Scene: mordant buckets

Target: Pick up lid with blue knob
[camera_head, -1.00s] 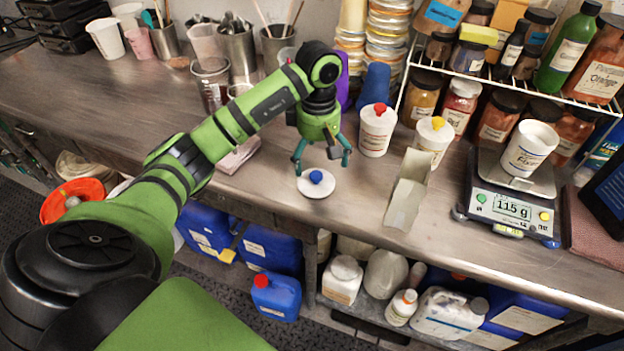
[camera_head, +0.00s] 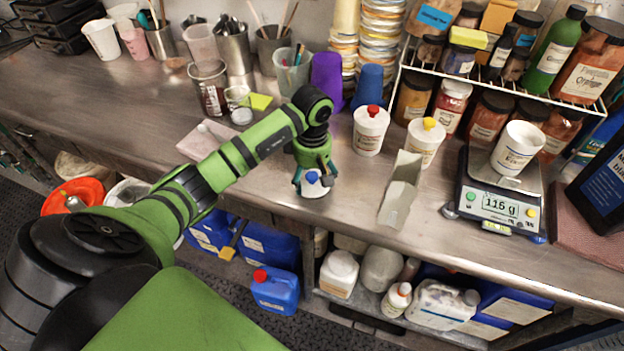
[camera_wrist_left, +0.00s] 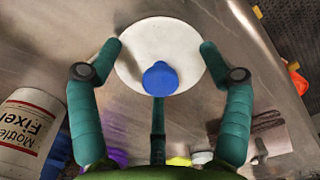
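The white lid (camera_head: 309,191) with a blue knob (camera_head: 311,177) lies on the metal counter near its front edge. My left gripper (camera_head: 313,182) is open and lowered over the lid, with its fingers on either side of the knob. In the left wrist view the lid (camera_wrist_left: 134,46) and the blue knob (camera_wrist_left: 160,79) show between the spread teal fingers (camera_wrist_left: 160,62). The fingers are apart from the knob. Whether they touch the lid or the counter, I cannot tell. My right gripper is in neither view.
A grey angled trough (camera_head: 400,190) lies to the right, then a scale (camera_head: 497,195) bearing a white cup (camera_head: 518,148). The counter left of the lid is mostly clear.

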